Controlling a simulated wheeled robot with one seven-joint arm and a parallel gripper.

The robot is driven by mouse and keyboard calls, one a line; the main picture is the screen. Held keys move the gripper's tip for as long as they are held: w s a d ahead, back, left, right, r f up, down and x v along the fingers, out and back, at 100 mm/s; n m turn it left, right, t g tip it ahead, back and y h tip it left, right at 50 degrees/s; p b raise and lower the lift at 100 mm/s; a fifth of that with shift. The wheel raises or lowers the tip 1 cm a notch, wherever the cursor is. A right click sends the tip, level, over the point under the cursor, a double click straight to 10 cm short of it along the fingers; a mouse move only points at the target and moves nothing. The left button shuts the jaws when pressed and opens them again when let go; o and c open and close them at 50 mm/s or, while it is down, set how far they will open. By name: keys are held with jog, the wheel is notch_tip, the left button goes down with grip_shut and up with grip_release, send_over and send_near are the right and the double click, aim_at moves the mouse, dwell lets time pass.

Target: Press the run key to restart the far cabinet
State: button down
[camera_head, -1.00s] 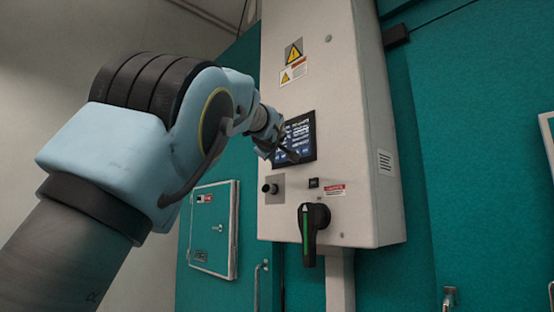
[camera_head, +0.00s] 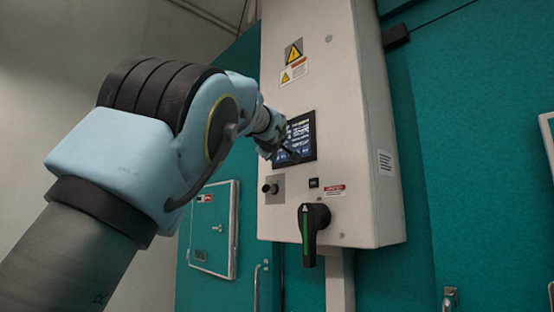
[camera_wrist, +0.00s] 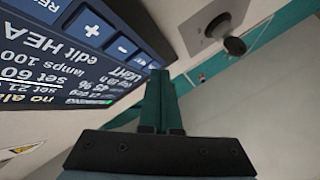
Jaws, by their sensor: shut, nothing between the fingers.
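The control box (camera_head: 345,120) of the cabinet is pale grey and carries a lit touch screen (camera_head: 301,138) with text and keys. In the wrist view the screen (camera_wrist: 75,50) is large and upside down, with plus and minus keys, "LIGHT", "edit HEA" and a green status label readable in part. I cannot make out a key marked run. My gripper (camera_head: 291,155) is at the screen's lower left part in the head view. In the wrist view its closed fingers (camera_wrist: 159,85) point toward the box face beside the screen's edge. Contact cannot be told.
Below the screen are a black round knob (camera_head: 269,188) on a metal plate, a small black switch (camera_head: 314,183) and a large black rotary handle (camera_head: 312,230) that juts out. The knob also shows in the wrist view (camera_wrist: 222,28). Teal cabinet walls (camera_head: 470,140) stand behind.

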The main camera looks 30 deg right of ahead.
jog(key=shift+s+a+b, duration=0.15)
jog(key=shift+a+b, duration=0.55)
jog(key=shift+b, duration=0.05)
jog(key=shift+a+f, duration=0.1)
jog(key=shift+s+a+b, duration=0.25)
jog(key=shift+a+b, duration=0.7)
jog(key=shift+a, duration=0.25)
jog(key=shift+s+a+b, duration=0.25)
jog(key=shift+a+b, duration=0.7)
jog(key=shift+a, duration=0.2)
